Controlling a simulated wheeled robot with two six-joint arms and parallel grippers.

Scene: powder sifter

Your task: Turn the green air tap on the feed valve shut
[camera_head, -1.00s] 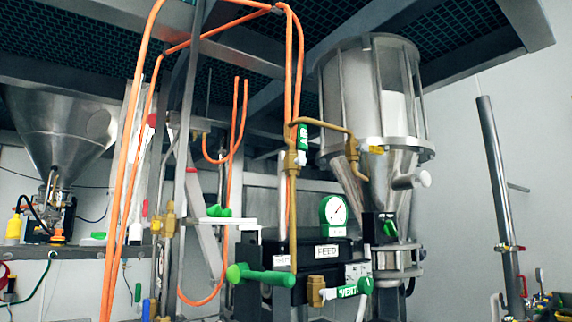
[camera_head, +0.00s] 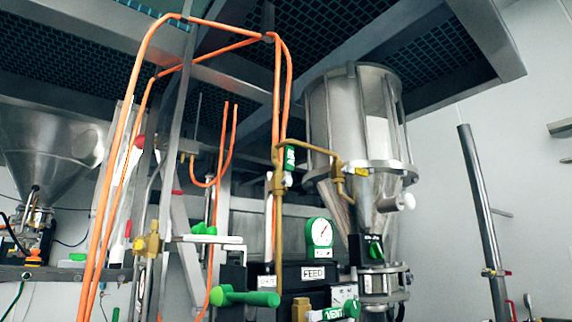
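A green tap handle with white lettering (camera_head: 289,158) sits on the brass pipe (camera_head: 280,200) left of the steel hopper. Its handle hangs roughly along the upright pipe; the lettering is too small to read surely now. Below it are the black box labelled FEED (camera_head: 290,273) and a round green-rimmed gauge (camera_head: 319,232). A second green handle, marked VENT (camera_head: 335,312), lies near the bottom edge and is partly cut off. Neither of my grippers is in view.
A steel hopper (camera_head: 350,110) with a framed top stands right of the brass pipe. Orange hoses (camera_head: 118,190) loop at the left. A green-knobbed lever (camera_head: 245,297) juts out left of the box. A grey post (camera_head: 482,215) stands at the right.

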